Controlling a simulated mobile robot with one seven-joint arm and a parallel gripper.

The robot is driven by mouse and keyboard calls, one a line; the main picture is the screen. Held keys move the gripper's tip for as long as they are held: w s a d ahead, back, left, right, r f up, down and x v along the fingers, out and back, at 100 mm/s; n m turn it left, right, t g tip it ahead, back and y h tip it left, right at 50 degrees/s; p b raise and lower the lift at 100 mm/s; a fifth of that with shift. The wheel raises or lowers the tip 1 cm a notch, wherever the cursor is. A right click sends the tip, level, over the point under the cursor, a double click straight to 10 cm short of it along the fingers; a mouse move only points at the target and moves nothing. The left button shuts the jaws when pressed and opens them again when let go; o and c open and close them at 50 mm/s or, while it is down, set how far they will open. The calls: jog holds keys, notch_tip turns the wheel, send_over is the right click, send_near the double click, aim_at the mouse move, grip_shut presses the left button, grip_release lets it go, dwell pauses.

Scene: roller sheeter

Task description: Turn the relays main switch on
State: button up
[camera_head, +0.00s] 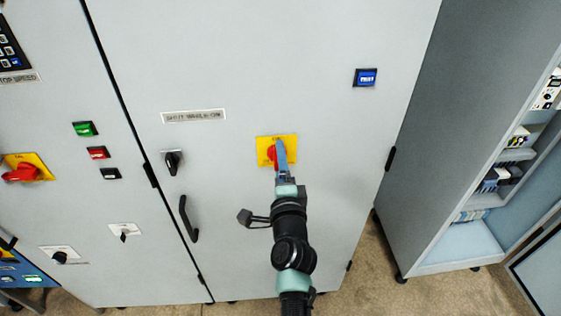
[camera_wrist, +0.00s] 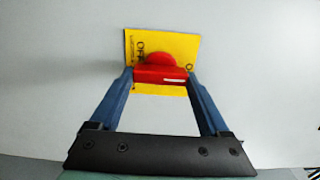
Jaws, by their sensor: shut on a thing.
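A red rotary switch on a yellow plate (camera_head: 263,143) is on the grey cabinet door in the head view. The wrist view shows the red switch handle (camera_wrist: 160,72) in front of its yellow plate (camera_wrist: 188,48), which carries dark lettering, partly "OFF". My gripper (camera_head: 281,152) is at the switch, and its blue fingers hide part of the handle in the head view. In the wrist view my gripper (camera_wrist: 160,77) has one finger at each end of the red handle and is shut on it. The handle lies roughly level across the wrist view, while the plate is slightly tilted there.
A second red switch on a yellow plate (camera_head: 22,172) is on the left cabinet. A blue button (camera_head: 366,77) is to the upper right. A black knob (camera_head: 172,162) and a black door handle (camera_head: 187,218) are to the left. An open cabinet (camera_head: 468,170) stands at right.

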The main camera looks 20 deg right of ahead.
jog(key=o, duration=1.2)
jog(key=p+v, duration=0.4)
jog(key=v, duration=0.9)
